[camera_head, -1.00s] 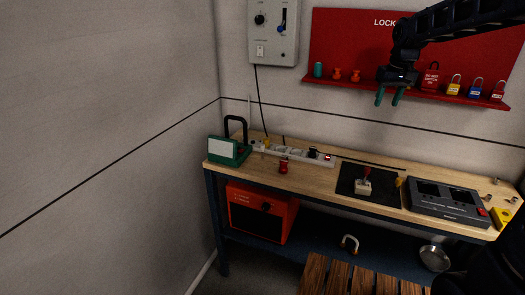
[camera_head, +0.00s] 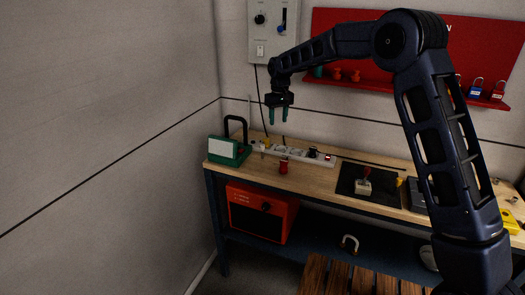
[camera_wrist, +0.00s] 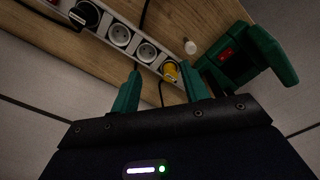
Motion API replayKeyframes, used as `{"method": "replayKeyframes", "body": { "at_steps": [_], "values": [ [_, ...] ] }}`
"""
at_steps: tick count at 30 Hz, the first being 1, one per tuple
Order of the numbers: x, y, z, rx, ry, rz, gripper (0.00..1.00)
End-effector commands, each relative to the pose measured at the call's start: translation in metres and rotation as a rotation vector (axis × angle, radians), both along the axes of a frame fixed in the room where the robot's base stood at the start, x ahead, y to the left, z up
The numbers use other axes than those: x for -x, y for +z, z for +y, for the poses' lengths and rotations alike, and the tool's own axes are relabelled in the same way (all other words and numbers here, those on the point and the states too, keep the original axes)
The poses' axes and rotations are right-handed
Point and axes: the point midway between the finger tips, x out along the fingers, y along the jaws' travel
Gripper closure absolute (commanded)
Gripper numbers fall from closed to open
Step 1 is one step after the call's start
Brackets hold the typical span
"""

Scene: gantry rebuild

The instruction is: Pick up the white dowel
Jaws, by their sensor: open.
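The white dowel (camera_wrist: 190,46) shows in the wrist view as a small pale round end on the wooden bench, between the power strip and the green lamp. In the head view it is a tiny pale upright shape (camera_head: 262,149), hard to make out. My gripper (camera_head: 278,116) hangs above the back of the bench, fingers pointing down, open and empty. In the wrist view its green fingers (camera_wrist: 163,84) are spread apart, with the dowel beyond the right fingertip, not touching it.
A red object (camera_head: 284,167) stands in front. A wall box (camera_head: 273,30) hangs above.

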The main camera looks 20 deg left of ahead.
Motion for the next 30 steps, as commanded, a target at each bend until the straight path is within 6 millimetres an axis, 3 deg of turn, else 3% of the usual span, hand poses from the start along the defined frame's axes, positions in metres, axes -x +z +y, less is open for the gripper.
{"method": "replayKeyframes", "body": {
  "at_steps": [1,3,9,14,24,30],
  "values": [
    [0.005,-0.013,0.018,0.007,0.020,0.006,0.55],
    [0.011,-0.025,0.037,0.012,0.039,0.011,0.55],
    [0.021,-0.044,0.063,0.021,0.068,0.020,0.55],
    [0.022,-0.054,0.065,0.023,0.070,0.022,0.55],
    [0.022,-0.097,0.064,0.023,0.070,0.022,0.55],
    [0.023,-0.108,0.063,0.023,0.070,0.022,0.55]
  ]
}}
